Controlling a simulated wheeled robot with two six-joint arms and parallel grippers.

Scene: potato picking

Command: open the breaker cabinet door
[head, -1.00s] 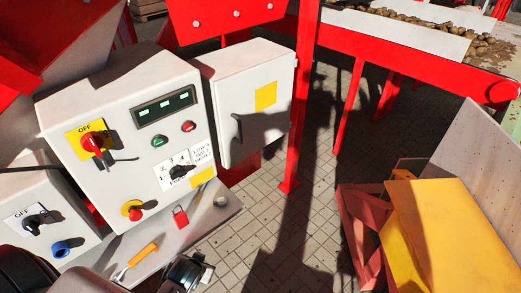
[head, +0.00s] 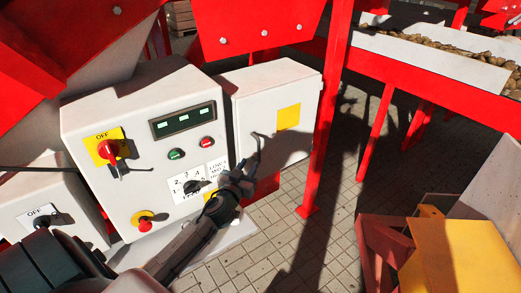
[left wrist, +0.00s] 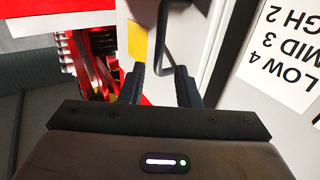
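The breaker cabinet (head: 268,88) is a white box with a yellow label, right of the larger control panel. Its door looks shut. A dark bar handle (head: 256,150) stands on the left side of the door. My left gripper (head: 246,178) is just below the handle, in front of the panel's lower right corner. In the left wrist view its two fingers (left wrist: 160,82) are apart, and the bent handle (left wrist: 161,38) reaches down between or just beyond their tips. I cannot tell whether they touch it. My right gripper is not in view.
The control panel (head: 96,176) with a red switch, buttons and a dial stands close left of my left arm. A red post (head: 326,120) rises right of the cabinet. Paved floor between is clear.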

